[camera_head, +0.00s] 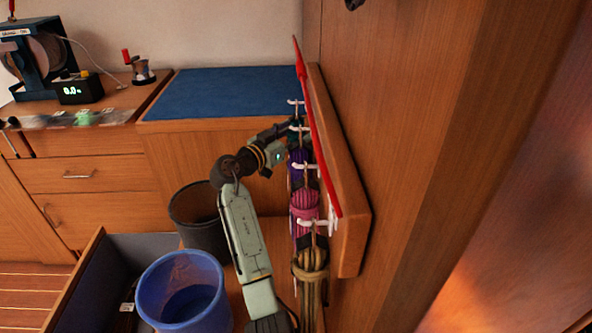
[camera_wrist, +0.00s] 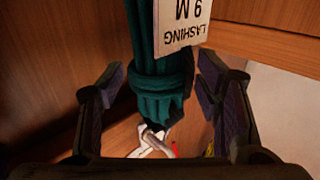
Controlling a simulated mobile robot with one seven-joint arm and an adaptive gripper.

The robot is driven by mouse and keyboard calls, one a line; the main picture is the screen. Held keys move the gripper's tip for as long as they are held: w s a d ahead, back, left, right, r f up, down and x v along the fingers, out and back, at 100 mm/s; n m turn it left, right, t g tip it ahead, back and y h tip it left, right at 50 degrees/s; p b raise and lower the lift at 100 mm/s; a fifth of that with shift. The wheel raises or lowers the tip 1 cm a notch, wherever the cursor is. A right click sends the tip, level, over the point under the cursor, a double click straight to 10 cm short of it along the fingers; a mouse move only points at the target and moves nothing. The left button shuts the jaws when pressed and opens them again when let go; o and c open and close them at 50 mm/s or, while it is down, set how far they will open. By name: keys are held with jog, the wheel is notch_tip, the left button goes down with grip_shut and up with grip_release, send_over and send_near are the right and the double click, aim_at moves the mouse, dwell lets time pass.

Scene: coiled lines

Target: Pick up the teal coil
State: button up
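The teal coil (camera_wrist: 160,95) hangs between the two fingers of my gripper (camera_wrist: 162,72) in the wrist view. A white tag (camera_wrist: 182,22) reading "LASHING 9 M" upside down is on it. My gripper is open, with a finger on each side and small gaps to the coil. A white hook (camera_wrist: 150,140) shows beyond the coil. In the head view my gripper (camera_head: 289,130) is at the far end of the hook board, and only a little teal (camera_head: 299,127) shows there.
The wooden hook board (camera_head: 350,225) also carries a purple coil (camera_head: 299,170), a pink coil (camera_head: 304,203) and a tan coil (camera_head: 311,270). A long red object (camera_head: 318,130) runs along it. A blue bucket (camera_head: 185,290) and a dark bin (camera_head: 198,222) stand left of my arm.

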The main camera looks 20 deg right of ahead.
grip_shut()
dwell(0.5)
